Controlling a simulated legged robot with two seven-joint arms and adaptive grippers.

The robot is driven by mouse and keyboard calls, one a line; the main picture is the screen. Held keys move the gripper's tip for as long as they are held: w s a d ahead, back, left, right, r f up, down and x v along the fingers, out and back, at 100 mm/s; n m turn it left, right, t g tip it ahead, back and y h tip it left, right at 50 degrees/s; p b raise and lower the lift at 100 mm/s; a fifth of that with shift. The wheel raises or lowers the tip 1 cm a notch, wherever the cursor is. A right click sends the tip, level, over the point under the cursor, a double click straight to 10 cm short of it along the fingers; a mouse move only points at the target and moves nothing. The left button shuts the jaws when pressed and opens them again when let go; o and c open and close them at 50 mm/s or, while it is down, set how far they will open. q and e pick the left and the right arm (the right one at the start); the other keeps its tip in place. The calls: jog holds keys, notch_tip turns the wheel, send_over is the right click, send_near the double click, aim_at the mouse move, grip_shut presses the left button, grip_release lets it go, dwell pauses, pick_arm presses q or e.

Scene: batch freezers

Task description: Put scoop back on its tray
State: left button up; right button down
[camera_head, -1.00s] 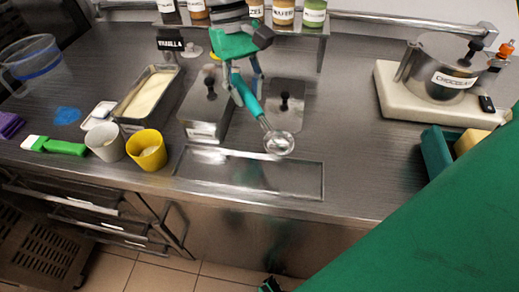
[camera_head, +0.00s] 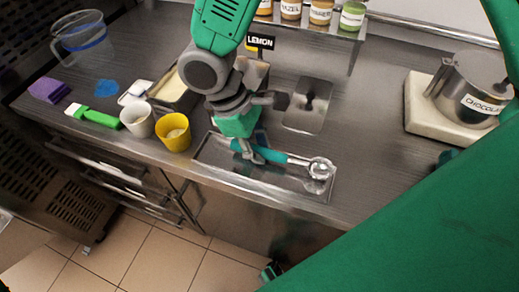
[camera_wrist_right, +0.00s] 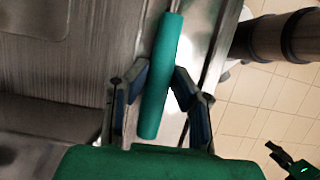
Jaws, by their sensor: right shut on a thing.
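The scoop has a teal handle (camera_head: 273,154) and a round metal bowl (camera_head: 320,168). My right gripper (camera_head: 250,153) is shut on the handle and holds the scoop roughly level, bowl to the right. The scoop is over the long shallow metal tray (camera_head: 235,174) at the counter's front edge. I cannot tell whether the scoop touches the tray. In the right wrist view the handle (camera_wrist_right: 162,75) lies between the two fingers, and the bowl is not visible.
A yellow cup (camera_head: 174,134) and a white cup (camera_head: 138,119) stand left of the tray. A lidded metal container (camera_head: 308,104) sits behind it. A chocolate pot (camera_head: 470,90) stands at right on a white base. The counter between is clear.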

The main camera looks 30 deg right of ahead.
aim_at(252, 165)
jog(key=a, duration=0.1)
jog(key=a+f, duration=0.1)
jog(key=a, duration=0.1)
jog(key=shift+w+a, duration=0.1)
jog(key=shift+a, duration=0.1)
jog(key=shift+d+f, duration=0.2)
jog(key=shift+d, duration=0.05)
jog(key=c, duration=1.4)
grip_release()
jog(key=shift+d, duration=0.35)
jog(key=shift+d+f, duration=0.15)
jog(key=shift+d, duration=0.5)
jog(key=shift+a, duration=0.65)
pick_arm(q)
jog(key=shift+a+f, duration=0.2)
jog(key=shift+a, duration=0.3)
jog(key=shift+a+f, duration=0.15)
jog(key=shift+a, duration=0.3)
jog(key=shift+d, duration=0.1)
pick_arm(e)
jog(key=shift+d, duration=0.1)
